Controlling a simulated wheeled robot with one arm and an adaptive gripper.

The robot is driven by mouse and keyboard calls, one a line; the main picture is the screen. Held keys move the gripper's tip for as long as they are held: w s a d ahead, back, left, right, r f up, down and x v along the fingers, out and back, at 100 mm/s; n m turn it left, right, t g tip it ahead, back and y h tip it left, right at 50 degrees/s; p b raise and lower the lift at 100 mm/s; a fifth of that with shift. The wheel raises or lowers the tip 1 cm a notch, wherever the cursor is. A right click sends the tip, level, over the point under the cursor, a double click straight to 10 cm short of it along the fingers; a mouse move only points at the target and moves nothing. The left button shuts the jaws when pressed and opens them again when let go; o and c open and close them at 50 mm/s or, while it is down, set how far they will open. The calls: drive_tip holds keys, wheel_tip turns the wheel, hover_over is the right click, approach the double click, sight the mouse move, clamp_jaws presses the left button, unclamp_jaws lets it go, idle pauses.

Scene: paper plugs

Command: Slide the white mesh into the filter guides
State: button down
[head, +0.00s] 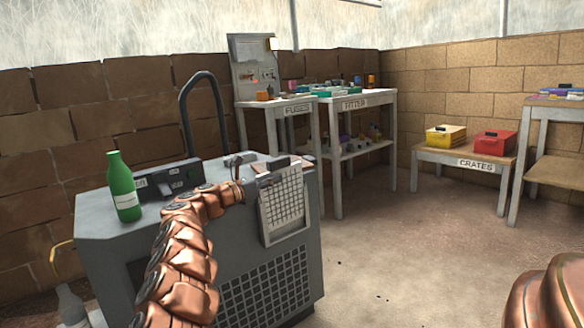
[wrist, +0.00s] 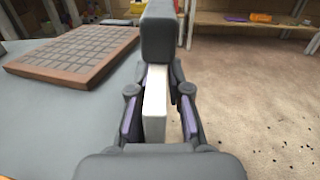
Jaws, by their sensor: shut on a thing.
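The white mesh (head: 284,207), a pale framed panel with a dark grid, hangs nearly upright, slightly tilted, at the upper right of the grey machine's front. My gripper (head: 266,179) is shut on its upper edge. In the wrist view the mesh shows as a narrow white edge (wrist: 155,103) between the fingers of my gripper (wrist: 159,112). A dark grey block stands just beyond that edge. The filter guides cannot be made out clearly, and I cannot tell whether the mesh is inside them.
The grey machine (head: 140,215) carries a green bottle (head: 122,186) on top. A brown grid panel (wrist: 75,55) lies on its top in the wrist view. Labelled tables and a low crates bench (head: 462,160) stand behind. The floor to the right is mostly clear.

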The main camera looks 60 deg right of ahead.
drive_tip(key=shift+s+a+f+p, duration=0.1)
drive_tip(key=shift+a+f+p, duration=0.1)
drive_tip(key=shift+p, duration=0.45)
drive_tip(key=shift+r, duration=0.3)
